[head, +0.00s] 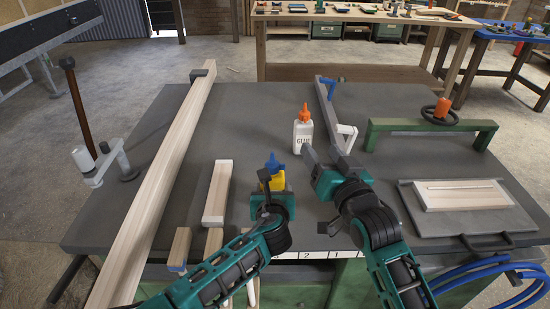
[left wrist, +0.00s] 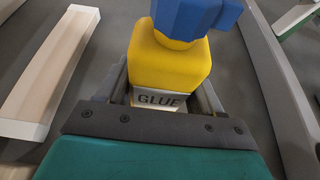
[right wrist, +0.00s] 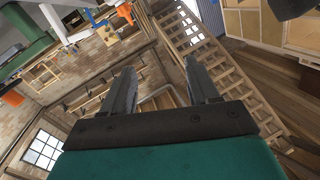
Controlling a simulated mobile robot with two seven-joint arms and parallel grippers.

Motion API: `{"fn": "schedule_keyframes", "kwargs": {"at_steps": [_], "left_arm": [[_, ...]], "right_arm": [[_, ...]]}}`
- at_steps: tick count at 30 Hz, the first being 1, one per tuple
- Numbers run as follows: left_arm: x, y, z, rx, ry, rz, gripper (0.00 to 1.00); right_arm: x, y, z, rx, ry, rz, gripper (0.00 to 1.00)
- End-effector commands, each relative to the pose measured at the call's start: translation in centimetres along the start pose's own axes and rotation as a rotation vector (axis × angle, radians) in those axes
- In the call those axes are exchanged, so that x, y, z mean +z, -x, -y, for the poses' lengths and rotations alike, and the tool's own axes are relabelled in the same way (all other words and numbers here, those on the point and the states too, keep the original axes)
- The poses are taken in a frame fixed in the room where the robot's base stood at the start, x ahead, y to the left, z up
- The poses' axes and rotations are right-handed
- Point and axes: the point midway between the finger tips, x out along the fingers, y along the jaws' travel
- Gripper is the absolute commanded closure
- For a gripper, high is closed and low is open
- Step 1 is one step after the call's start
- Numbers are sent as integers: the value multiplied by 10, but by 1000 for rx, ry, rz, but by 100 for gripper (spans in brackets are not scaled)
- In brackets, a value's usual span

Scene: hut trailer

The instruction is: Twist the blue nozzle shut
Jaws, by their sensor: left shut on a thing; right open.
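The blue nozzle (head: 272,162) sits on top of a yellow glue bottle (head: 277,179) that stands on the grey bench top. In the left wrist view the blue nozzle (left wrist: 198,16) is cut off by the top edge, above the yellow bottle (left wrist: 165,65) with its GLUE label. My left gripper (head: 272,186) is shut around the bottle's body, below the nozzle. My right gripper (head: 322,160) is open and empty, to the right of the bottle. In the right wrist view the open fingers (right wrist: 162,88) have nothing between them.
A white glue bottle with an orange nozzle (head: 303,130) stands behind, close to my right gripper. A grey bar clamp (head: 326,100) lies beyond it. A long timber (head: 165,170) and a short wood block (head: 217,194) lie left. A tray with a board (head: 412,207) lies right.

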Motion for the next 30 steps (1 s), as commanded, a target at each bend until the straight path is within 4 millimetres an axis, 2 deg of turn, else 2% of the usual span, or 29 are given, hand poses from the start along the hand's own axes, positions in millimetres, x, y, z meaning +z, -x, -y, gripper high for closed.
{"fn": "schedule_keyframes", "kwargs": {"at_steps": [1, 2, 6, 12, 15, 19, 23, 30], "left_arm": [[2, 0, 0, -1, 0, 3, 85], [2, 0, 0, -1, 1, 3, 85], [2, 0, 0, -1, 1, 3, 85], [2, 0, 0, -1, 1, 3, 85], [2, 0, 0, -1, 0, 3, 85], [2, 0, 0, -1, 1, 3, 85], [2, 0, 0, -1, 1, 3, 85], [2, 0, 0, -1, 1, 3, 85]], "right_arm": [[-7, -18, 5, -11, 22, 14, 40], [-8, -27, 7, -15, 40, 33, 40], [3, -67, 13, -43, 169, 177, 40], [30, -110, 20, -146, 424, 459, 40], [39, -122, 24, -235, 556, 597, 40], [40, -129, 29, -382, 720, 758, 40], [31, -127, 34, -564, 867, 898, 40], [-8, -104, 42, -957, 1062, 1061, 40]]}}
